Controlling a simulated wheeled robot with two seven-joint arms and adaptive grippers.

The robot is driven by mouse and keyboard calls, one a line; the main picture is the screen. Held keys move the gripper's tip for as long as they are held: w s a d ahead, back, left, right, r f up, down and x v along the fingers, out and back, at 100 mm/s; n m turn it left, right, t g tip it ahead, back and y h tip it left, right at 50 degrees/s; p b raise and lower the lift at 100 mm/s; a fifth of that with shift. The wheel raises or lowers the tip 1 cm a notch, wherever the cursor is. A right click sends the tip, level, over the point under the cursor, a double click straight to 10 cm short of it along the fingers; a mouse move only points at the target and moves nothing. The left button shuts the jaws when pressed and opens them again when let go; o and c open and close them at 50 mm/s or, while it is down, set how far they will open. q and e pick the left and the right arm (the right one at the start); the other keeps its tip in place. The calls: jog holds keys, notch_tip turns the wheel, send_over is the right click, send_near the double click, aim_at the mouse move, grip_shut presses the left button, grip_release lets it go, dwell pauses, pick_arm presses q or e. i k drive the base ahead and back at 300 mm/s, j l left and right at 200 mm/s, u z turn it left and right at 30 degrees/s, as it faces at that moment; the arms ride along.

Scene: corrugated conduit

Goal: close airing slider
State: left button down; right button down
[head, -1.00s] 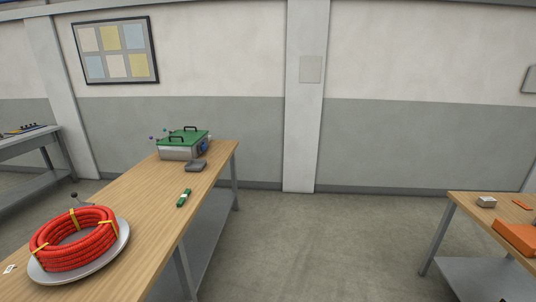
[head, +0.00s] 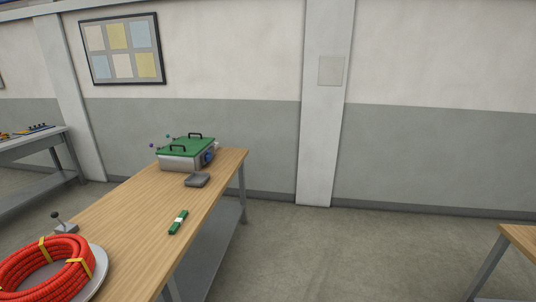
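No part labelled as an airing slider can be made out from here. A metal box with a green lid and dark handles (head: 186,153) stands at the far end of the wooden table. A round blue part (head: 208,157) shows on its right side, too small to read in detail. Small coloured knobs stick out at its back left. Neither of my grippers is in the head view.
The wooden table (head: 140,213) carries a red conduit coil (head: 38,272) on a grey round plate, a small lever (head: 64,222), a green bar (head: 178,222) and a grey tray (head: 197,180). Another table (head: 521,238) stands right. The floor between is clear.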

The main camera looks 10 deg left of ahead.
aim_at(209, 156)
jog(key=i+u, duration=0.45)
jog(key=i, duration=0.15)
jog(key=i+l+u, duration=0.4)
jog(key=i, duration=0.15)
jog(key=i+j, duration=0.05)
jog(key=j, duration=0.05)
